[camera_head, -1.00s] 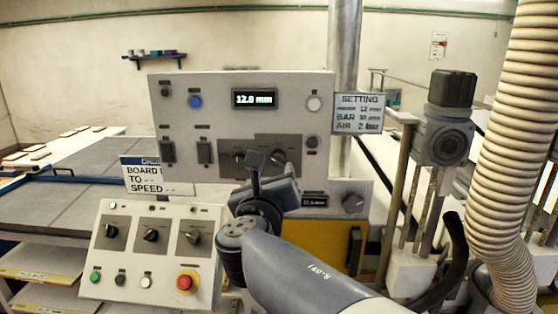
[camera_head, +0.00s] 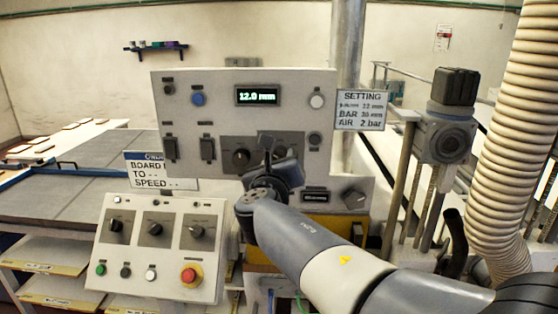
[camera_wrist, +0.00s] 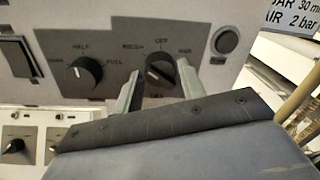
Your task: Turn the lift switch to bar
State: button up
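Two dark rotary switches sit on the grey upper panel. In the wrist view the left one (camera_wrist: 83,73) has a label that seems to read HALF above it. The right one, which I take as the lift switch (camera_wrist: 160,70), has OFF above it and smaller labels on both sides that are hard to read. My gripper (camera_wrist: 159,82) is open, with one finger on each side of the right switch. I cannot tell whether the fingers touch it. In the head view my gripper (camera_head: 268,148) is in front of this switch and largely hides it.
The upper panel has a 12.0 mm display (camera_head: 257,96), a blue button (camera_head: 198,98) and a white button (camera_head: 316,101). A lower box carries several knobs and a red stop button (camera_head: 189,275). A setting sign (camera_head: 361,110) hangs at right, near a ribbed hose (camera_head: 510,140).

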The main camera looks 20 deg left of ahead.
jog(key=c, duration=0.6)
jog(key=shift+m+b, duration=0.3)
jog(key=m+b, duration=0.6)
jog(key=m, duration=0.4)
jog(key=m+g+y+b, duration=0.1)
jog(key=m+b, duration=0.6)
jog(key=m, duration=0.3)
jog(key=shift+d+b, duration=0.1)
jog(key=shift+b, duration=0.2)
jog(key=shift+r+m, duration=0.1)
jog(key=shift+m, duration=0.2)
jog(key=o, duration=1)
